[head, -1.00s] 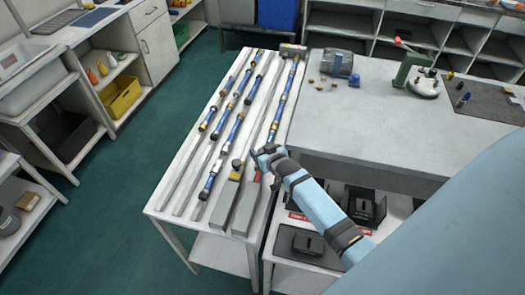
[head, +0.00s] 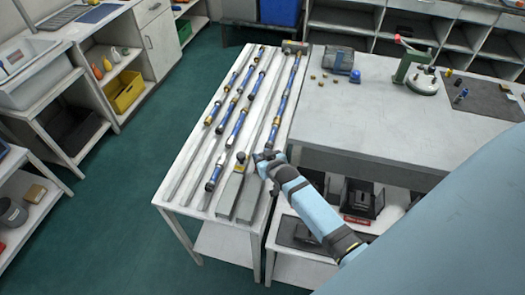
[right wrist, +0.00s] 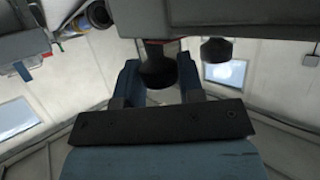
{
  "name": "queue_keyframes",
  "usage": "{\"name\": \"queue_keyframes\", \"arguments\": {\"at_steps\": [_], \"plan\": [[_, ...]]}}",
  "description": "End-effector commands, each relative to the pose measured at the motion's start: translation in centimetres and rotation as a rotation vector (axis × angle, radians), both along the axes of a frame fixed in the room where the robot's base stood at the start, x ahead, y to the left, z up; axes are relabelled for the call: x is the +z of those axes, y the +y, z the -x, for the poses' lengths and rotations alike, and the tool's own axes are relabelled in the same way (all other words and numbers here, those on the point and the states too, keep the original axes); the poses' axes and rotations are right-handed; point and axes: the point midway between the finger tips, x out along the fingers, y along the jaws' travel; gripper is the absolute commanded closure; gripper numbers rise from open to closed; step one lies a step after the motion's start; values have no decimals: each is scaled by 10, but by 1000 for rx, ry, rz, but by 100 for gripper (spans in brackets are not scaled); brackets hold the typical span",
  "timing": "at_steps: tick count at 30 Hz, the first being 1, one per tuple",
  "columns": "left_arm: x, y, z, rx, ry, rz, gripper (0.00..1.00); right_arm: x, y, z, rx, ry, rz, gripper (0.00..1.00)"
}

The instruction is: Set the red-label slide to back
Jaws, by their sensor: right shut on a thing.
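The red-label slide is a long grey bar (head: 247,203) at the front right of the narrow white table in the head view. My right gripper (head: 262,158) is at its far part. In the right wrist view a dark round knob (right wrist: 157,70) sits between the two fingers of the right gripper (right wrist: 158,84), which are shut on it. A bit of red label (right wrist: 172,47) shows just behind this knob. The label is hidden in the head view. My left gripper is not in view.
A second grey slide (head: 228,196) with a yellow label and dark knob (head: 240,157) lies close on the left. Several blue rods (head: 237,127) lie farther left and back. A grey workbench (head: 400,120) stands to the right.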

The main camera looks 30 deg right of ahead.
Motion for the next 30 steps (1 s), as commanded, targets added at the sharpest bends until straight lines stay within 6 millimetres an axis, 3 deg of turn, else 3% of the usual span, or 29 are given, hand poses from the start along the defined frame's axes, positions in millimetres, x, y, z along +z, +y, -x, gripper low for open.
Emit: {"name": "queue_keyframes", "arguments": {"at_steps": [6, 7, 9, 20, 26, 30], "plan": [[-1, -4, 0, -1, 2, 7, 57, -3, 7, 1, 6, 3, -8, 100], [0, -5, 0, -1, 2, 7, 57, -3, 7, 1, 6, 3, -8, 58], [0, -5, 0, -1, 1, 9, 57, -3, 7, 1, 6, 3, -8, 42], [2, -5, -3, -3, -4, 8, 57, 0, 5, 5, 5, 1, -6, 42], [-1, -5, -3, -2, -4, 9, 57, 11, 8, 36, 5, 2, -6, 42], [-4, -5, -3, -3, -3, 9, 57, 23, 11, 67, 5, 4, -6, 42]]}}
